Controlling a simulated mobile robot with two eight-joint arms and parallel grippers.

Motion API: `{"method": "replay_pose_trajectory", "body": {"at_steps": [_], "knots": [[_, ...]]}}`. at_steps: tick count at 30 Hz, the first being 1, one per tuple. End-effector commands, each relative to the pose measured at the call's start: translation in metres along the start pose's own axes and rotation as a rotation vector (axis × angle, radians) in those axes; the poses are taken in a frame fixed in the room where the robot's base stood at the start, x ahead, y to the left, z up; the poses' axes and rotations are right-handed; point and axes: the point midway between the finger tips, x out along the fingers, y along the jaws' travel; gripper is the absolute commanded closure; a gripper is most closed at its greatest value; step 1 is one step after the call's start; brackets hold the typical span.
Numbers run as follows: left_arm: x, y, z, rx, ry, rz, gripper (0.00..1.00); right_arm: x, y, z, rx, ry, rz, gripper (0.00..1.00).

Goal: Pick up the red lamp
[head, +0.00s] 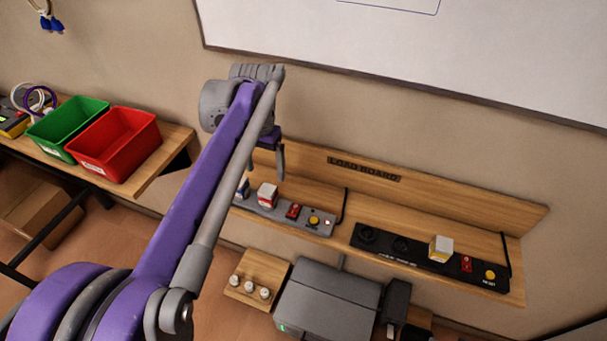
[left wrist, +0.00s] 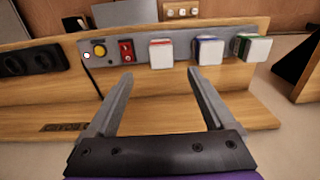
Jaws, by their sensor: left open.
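The red lamp (left wrist: 161,54), a white cube with a red edge, sits on the grey strip of the load board. In the left wrist view it is just beyond the fingertips, centred between them and apart from both. It also shows in the head view (head: 267,195), below my left gripper (head: 279,165). My left gripper also shows in the left wrist view (left wrist: 160,74), with its two fingers spread and nothing between them. In the head view one finger is clear; the other is largely hidden. My right gripper is not in view.
A blue lamp (left wrist: 208,51) and a green lamp (left wrist: 253,47) stand beside the red one; a red switch (left wrist: 126,50) is on its other side. A black strip (head: 415,252) carries a yellow lamp (head: 440,248). The wooden backboard (head: 450,195) rises behind. Green (head: 66,124) and red (head: 115,143) bins sit left.

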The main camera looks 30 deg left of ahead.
Motion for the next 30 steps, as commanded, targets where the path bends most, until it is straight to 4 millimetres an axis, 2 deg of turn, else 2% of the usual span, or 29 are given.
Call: {"method": "replay_pose_trajectory", "body": {"at_steps": [1, 4, 12, 19, 27, 30], "knots": [[-0.012, -0.005, -0.005, -0.004, -0.006, 0.002, 0.12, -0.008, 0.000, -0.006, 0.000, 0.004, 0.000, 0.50], [-0.011, -0.009, -0.008, -0.006, -0.014, 0.005, 0.12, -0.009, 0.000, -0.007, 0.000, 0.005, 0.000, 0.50], [0.032, -0.008, -0.006, -0.005, -0.016, 0.005, 0.12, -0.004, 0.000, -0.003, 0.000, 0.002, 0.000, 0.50], [0.049, -0.008, -0.004, -0.005, -0.015, 0.005, 0.12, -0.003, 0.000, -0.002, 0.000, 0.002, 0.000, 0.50], [0.087, -0.011, 0.004, -0.005, -0.015, 0.005, 0.12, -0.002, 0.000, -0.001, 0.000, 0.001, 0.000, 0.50], [0.094, -0.010, 0.004, -0.005, -0.015, 0.005, 0.12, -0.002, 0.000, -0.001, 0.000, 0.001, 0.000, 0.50]]}}
